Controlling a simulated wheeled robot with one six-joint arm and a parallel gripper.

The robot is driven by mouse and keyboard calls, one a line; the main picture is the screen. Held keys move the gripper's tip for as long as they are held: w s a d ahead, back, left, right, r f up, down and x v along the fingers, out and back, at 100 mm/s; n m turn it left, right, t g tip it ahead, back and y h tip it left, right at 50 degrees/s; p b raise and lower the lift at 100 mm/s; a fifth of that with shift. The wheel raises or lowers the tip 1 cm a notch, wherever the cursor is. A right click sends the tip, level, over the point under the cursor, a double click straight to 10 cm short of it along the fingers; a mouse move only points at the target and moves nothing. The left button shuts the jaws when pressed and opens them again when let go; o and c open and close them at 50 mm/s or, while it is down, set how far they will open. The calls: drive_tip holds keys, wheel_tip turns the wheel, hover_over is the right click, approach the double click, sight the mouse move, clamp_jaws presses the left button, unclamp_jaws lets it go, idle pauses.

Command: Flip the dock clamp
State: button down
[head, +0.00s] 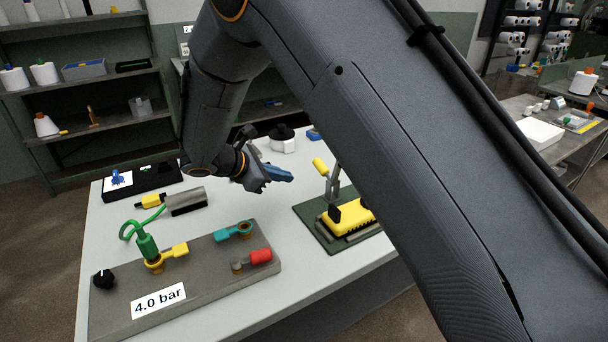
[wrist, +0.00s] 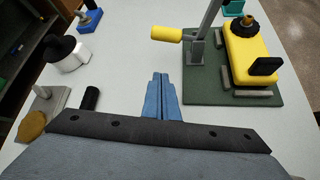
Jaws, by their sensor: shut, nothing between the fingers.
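The dock clamp is a grey upright lever (wrist: 196,47) with a yellow handle (wrist: 167,35) sticking out to the left in the wrist view. It stands on a dark green base plate (wrist: 222,93). In the head view, the yellow handle (head: 320,166) is raised above the plate (head: 312,223). A yellow block (wrist: 250,62) with a black tab sits on the plate beside the lever; my arm partly hides it in the head view. My gripper (head: 283,175) has blue fingers (wrist: 161,85), shut and empty, left of the clamp and apart from the handle.
A grey manifold (head: 215,285) marked 4.0 bar, with green, yellow, teal and red fittings, lies at the front left. A grey cylinder (head: 187,202) lies behind it. A white, black-topped piece (wrist: 66,54) stands left of my fingers. White tabletop is clear between gripper and plate.

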sight(305, 192)
drive_tip(key=p+x, duration=0.3)
drive_tip(key=x, duration=0.6)
drive_tip(key=shift+w+d+f, duration=0.2)
drive_tip(key=shift+w+d, duration=0.05)
drive_tip(key=r+p, duration=0.2)
drive_tip(key=shift+s+d+r, duration=0.15)
drive_tip(key=shift+d+r, duration=0.2)
drive_tip(key=shift+d+r+p, duration=0.3)
drive_tip(key=shift+r, duration=0.25)
